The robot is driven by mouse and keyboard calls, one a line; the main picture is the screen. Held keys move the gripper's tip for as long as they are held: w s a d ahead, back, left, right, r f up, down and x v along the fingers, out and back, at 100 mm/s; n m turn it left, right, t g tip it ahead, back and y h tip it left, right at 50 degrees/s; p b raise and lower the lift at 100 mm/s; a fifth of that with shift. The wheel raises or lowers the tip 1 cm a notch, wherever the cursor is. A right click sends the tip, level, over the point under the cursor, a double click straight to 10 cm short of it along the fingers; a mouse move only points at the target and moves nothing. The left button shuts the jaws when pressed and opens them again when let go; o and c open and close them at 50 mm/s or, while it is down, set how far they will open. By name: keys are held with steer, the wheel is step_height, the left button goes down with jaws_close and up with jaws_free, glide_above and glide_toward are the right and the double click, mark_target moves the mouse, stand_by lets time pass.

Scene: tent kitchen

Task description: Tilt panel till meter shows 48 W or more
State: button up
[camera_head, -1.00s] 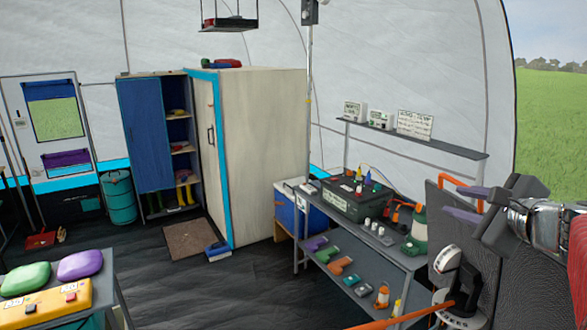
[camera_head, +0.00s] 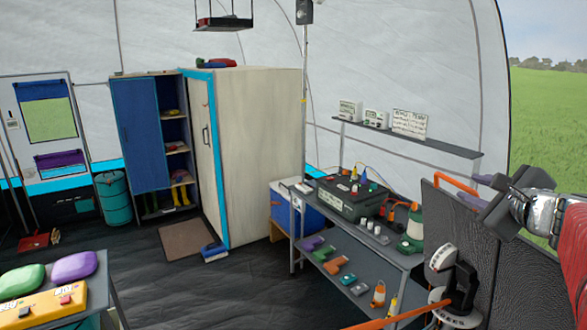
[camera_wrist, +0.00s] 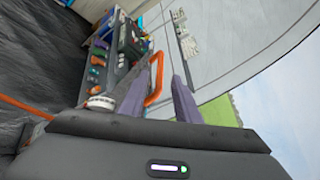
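The dark panel (camera_head: 430,215) stands at the right of the head view, with an orange handle (camera_head: 455,185) at its top edge. A white dial (camera_head: 443,257) sits on a dark mount by the panel; its reading is too small to tell. My gripper (camera_head: 478,195) is at the panel's upper right, close to the handle. In the wrist view the handle (camera_wrist: 155,80) shows between my two spread, purple-grey fingers (camera_wrist: 157,95). I cannot tell whether they touch it. The panel's lower part is partly hidden by the dial mount.
A grey shelf bench (camera_head: 330,240) left of the panel carries a dark green case (camera_head: 345,200), a lantern (camera_head: 413,232) and small items. The middle floor is clear.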

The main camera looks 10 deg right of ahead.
mark_target(459, 184)
steer(key=x, duration=0.9)
steer(key=shift+w+f, duration=0.1)
steer(key=shift+w, duration=0.25)
steer(key=shift+c, duration=0.6)
jaws_close()
steer(key=shift+d, duration=0.1)
